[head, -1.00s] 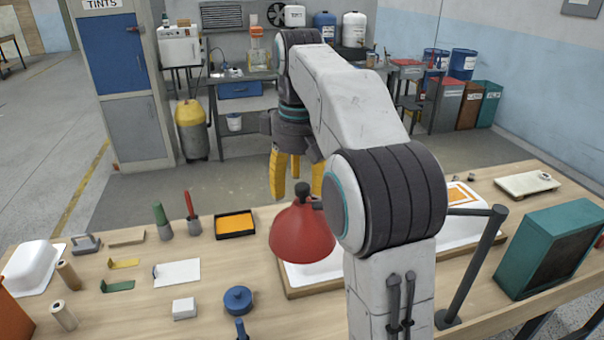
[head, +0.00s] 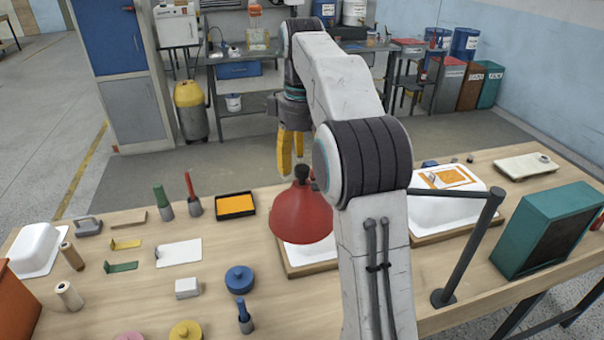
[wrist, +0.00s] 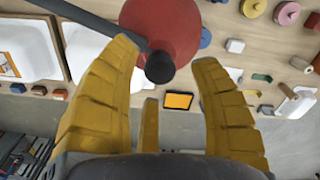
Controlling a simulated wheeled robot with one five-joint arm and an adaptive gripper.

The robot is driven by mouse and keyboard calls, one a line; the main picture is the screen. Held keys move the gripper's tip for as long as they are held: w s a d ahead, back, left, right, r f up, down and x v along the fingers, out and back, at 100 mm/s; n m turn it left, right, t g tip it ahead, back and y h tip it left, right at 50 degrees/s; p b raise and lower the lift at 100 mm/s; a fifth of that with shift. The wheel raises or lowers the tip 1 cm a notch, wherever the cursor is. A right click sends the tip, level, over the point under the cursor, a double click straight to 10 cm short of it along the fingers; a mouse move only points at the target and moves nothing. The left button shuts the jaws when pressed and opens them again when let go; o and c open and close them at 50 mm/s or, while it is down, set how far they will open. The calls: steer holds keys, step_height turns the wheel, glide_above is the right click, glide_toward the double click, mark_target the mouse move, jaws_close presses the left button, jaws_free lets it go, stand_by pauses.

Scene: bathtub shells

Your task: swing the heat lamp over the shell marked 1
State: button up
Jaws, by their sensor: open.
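The red heat lamp (head: 300,218) hangs from a dark jointed arm on a post (head: 468,250) at the right of the bench. Its shade is over the nearer white shell (head: 308,256), which my arm partly hides. A second white shell (head: 440,212) with an orange-patterned sheet lies to the right. No number is readable on either. My yellow gripper (head: 291,165) is open and empty just behind the lamp in the head view. In the wrist view the lamp's dark knob (wrist: 160,67) sits between the fingers (wrist: 166,54), with no clear contact.
A teal box (head: 545,235) stands at the right end. An orange tray (head: 236,204), brushes, a white card (head: 178,252), a blue pot (head: 239,279) and another white basin (head: 35,248) occupy the left side. Free floor lies behind the bench.

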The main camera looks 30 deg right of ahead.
steer(key=shift+f, duration=1.15)
steer(key=shift+c, duration=0.2)
jaws_close()
